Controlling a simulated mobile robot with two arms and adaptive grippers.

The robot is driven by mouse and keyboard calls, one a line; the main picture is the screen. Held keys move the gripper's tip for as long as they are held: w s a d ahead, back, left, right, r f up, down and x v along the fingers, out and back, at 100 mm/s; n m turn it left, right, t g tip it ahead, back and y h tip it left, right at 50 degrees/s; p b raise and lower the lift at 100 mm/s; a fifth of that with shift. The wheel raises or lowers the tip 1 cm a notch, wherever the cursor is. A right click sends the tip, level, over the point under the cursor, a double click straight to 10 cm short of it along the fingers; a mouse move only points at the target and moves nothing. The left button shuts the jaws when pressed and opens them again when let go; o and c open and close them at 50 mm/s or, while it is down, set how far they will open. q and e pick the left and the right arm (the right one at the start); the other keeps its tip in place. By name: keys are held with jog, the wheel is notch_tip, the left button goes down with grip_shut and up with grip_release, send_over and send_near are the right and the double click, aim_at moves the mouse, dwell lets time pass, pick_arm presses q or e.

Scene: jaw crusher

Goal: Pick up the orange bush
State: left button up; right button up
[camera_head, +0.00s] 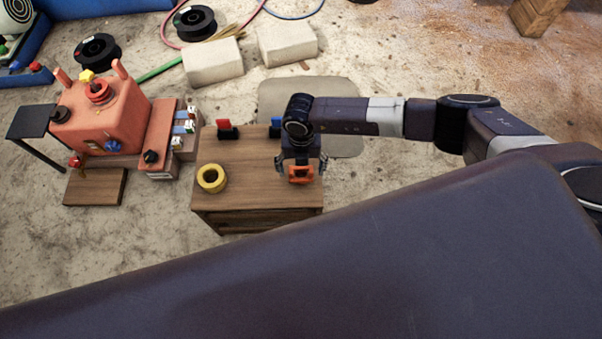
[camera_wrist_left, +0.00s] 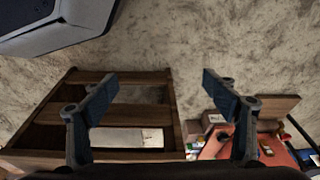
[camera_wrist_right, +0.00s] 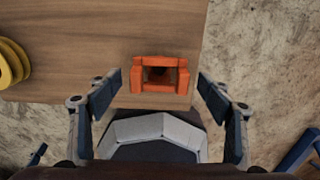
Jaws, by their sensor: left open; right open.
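The orange bush (camera_wrist_right: 160,75) is a square, frame-like block with a dark hole in its middle. It lies on the wooden table near the edge in the right wrist view. In the head view the orange bush (camera_head: 300,174) shows just below my right gripper (camera_head: 301,168). My right gripper (camera_wrist_right: 158,92) is open, with one finger to each side of the bush and no visible contact. My left gripper (camera_wrist_left: 168,85) is open and empty, over the floor and a wooden cabinet; it does not show in the head view.
The wooden table (camera_head: 250,170) also holds a yellow ring (camera_head: 212,178), a red-and-black piece (camera_head: 227,129) and a blue piece (camera_head: 275,127) at its back edge. The orange jaw crusher (camera_head: 105,115) stands to the left. Pale blocks (camera_head: 213,62) lie behind.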

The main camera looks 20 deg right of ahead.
jog(key=shift+f, duration=0.65)
jog(key=shift+c, duration=0.4)
jog(key=c, duration=1.3)
jog(key=shift+c, duration=0.4)
